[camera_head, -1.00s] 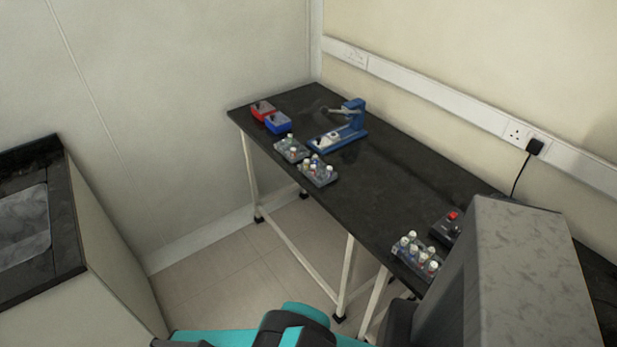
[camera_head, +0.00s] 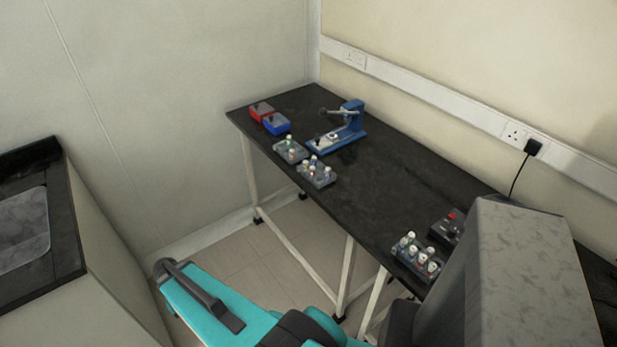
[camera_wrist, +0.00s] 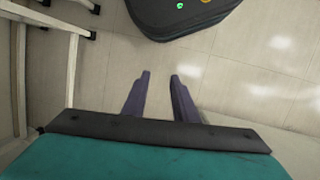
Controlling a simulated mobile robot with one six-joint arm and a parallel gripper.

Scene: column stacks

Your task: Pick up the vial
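Several vials with pale caps stand in grey racks on the dark bench in the head view. One rack (camera_head: 417,259) is at the near right, with a white-capped vial (camera_head: 433,267) in it. Two more racks, a middle one (camera_head: 316,176) and a farther one (camera_head: 291,152), are at the bench's left edge. I cannot tell which vial is meant. My gripper (camera_wrist: 160,76) is open and empty in the wrist view, its two dark fingers apart over bare floor. No vial shows in the wrist view.
The black bench (camera_head: 385,187) also holds a red box (camera_head: 261,111), a blue box (camera_head: 276,123), a blue press (camera_head: 346,126) and a dark device with a red switch (camera_head: 446,228). A sink counter (camera_head: 58,235) is at left.

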